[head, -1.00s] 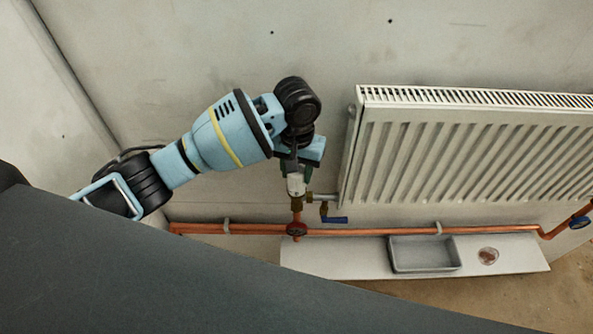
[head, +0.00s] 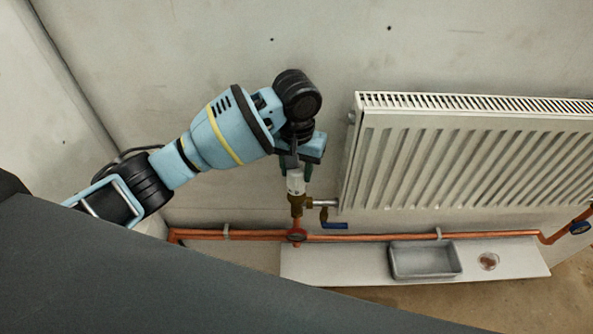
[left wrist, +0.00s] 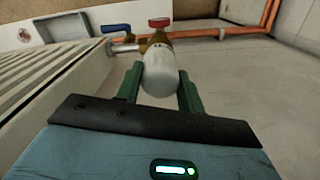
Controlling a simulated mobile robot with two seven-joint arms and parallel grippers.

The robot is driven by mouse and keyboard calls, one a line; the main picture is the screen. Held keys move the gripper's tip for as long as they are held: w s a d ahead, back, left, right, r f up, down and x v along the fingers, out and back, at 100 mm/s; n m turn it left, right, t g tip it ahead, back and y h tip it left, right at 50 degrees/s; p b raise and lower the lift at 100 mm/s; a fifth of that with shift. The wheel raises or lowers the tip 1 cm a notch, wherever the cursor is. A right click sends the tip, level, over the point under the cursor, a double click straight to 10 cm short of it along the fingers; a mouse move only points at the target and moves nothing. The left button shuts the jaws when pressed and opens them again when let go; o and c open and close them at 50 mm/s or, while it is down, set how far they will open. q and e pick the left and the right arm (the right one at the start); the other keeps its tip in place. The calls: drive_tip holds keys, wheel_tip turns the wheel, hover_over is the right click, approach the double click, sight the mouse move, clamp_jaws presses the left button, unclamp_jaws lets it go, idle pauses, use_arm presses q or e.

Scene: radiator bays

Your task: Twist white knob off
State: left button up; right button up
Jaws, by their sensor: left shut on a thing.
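The white knob (head: 296,183) sits upright on the brass valve (head: 297,202) at the left end of the radiator. In the left wrist view the white knob (left wrist: 160,72) is between the two green fingers of my left gripper (left wrist: 160,88), one on each side. My left gripper (head: 296,172) reaches down onto the knob from above and is shut on it. The knob still meets the brass valve body below. The upper part of the knob is hidden by the gripper in the head view. My right gripper is not in view.
The white radiator (head: 460,160) stands just right of the valve. A grey tray (head: 425,275) and a small round dish (head: 488,261) rest on the shelf (head: 345,268).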

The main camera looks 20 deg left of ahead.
use_arm(q)
drive_tip(key=shift+r, duration=1.45)
